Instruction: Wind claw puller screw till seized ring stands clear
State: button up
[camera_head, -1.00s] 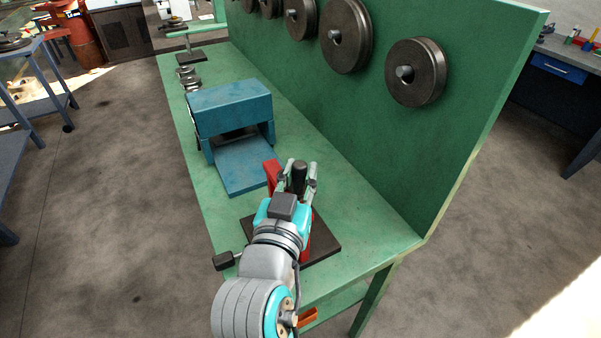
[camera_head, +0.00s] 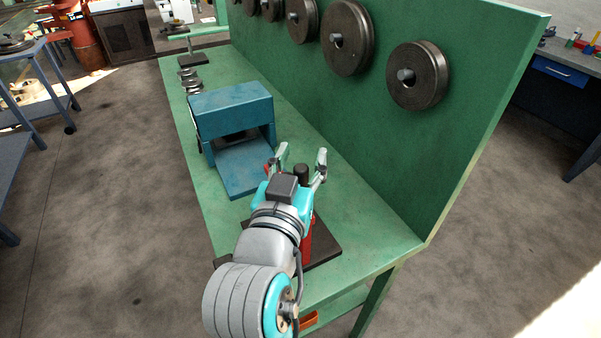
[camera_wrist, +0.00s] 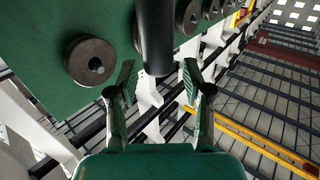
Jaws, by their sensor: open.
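A red device (camera_head: 306,246), which looks like the puller's body, stands on a dark base plate (camera_head: 325,250) near the bench's front end. My arm hides much of it. A black upright cylinder (camera_head: 302,172), which looks like a handle or screw end, rises above it. It also shows in the wrist view (camera_wrist: 155,35), with its lower end close to my fingertips. My gripper (camera_head: 302,155) is open, one finger on each side of the cylinder with gaps between. In the wrist view my gripper (camera_wrist: 159,72) is spread and empty. I cannot make out the seized ring.
A blue box-like machine (camera_head: 232,112) with a sloping front plate stands behind on the green bench (camera_head: 370,235). A green upright panel (camera_head: 400,150) with several dark discs (camera_head: 417,76) closes the right side. Small metal parts (camera_head: 191,79) lie at the far left edge.

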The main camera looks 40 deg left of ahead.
jog(key=shift+r, duration=3.05)
jog(key=shift+f, duration=0.1)
